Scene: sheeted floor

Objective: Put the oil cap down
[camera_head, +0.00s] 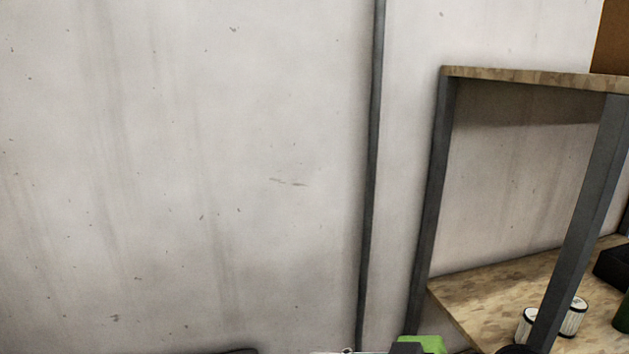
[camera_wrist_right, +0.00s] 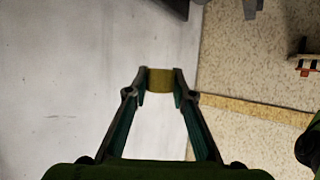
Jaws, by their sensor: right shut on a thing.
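My right gripper (camera_wrist_right: 160,82) shows in the right wrist view with its two fingers closed on a small olive-yellow piece, which I take to be the oil cap (camera_wrist_right: 160,77). The cap sits between the fingertips, held at its left and right sides. I cannot tell how far the cap is from either. The head view does not show the cap. My left gripper is in neither view.
In the head view a wooden shelf unit (camera_head: 535,78) with dark metal posts stands at the right. Its lower board (camera_head: 480,290) carries two whitish cylinders (camera_head: 573,318), a black box (camera_head: 615,266) and a green object (camera_head: 622,318). A pale wall (camera_head: 180,170) fills the left.

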